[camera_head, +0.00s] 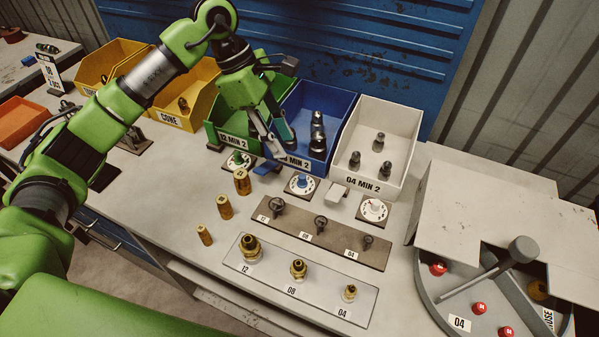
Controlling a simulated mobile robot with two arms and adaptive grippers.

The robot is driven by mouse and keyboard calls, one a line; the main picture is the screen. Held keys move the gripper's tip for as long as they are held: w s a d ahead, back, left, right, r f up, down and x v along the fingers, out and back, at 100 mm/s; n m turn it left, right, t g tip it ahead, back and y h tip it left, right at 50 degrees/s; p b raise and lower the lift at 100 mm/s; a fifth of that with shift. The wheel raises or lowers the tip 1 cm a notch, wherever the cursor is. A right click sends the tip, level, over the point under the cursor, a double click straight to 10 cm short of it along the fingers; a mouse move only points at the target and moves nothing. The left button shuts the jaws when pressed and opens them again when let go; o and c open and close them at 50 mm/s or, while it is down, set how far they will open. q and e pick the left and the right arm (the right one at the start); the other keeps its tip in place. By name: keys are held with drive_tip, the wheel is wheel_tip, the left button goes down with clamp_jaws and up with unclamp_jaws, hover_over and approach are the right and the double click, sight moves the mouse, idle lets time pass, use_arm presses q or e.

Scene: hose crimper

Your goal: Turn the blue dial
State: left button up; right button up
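The blue dial (301,184) sits on a round white scale plate on the table, in front of the blue bin. My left gripper (280,149) points down over the front of the blue bin, above and to the left of the dial. It does not touch the dial. Its two fingers look apart, with nothing seen between them. A small blue block (267,168) lies on the table just below the fingers, left of the dial. My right gripper is not in view.
A green dial (238,160) and a white dial (374,210) flank the blue one. Green, blue (329,98) and white (397,126) bins stand behind. Brass fittings (242,181) stand to the left. A brown plate (290,231) with dark fittings lies in front. A round grey machine is right.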

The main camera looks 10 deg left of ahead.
sight(301, 176)
use_arm(q)
drive_tip(key=p+x, duration=0.2)
drive_tip(key=x, duration=0.7)
drive_tip(key=shift+d+f, duration=0.25)
drive_tip(key=shift+f, duration=0.1)
drive_tip(key=shift+w+d+f, duration=0.1)
drive_tip(key=shift+d+f, duration=0.1)
drive_tip(key=shift+f, duration=0.45)
clamp_jaws()
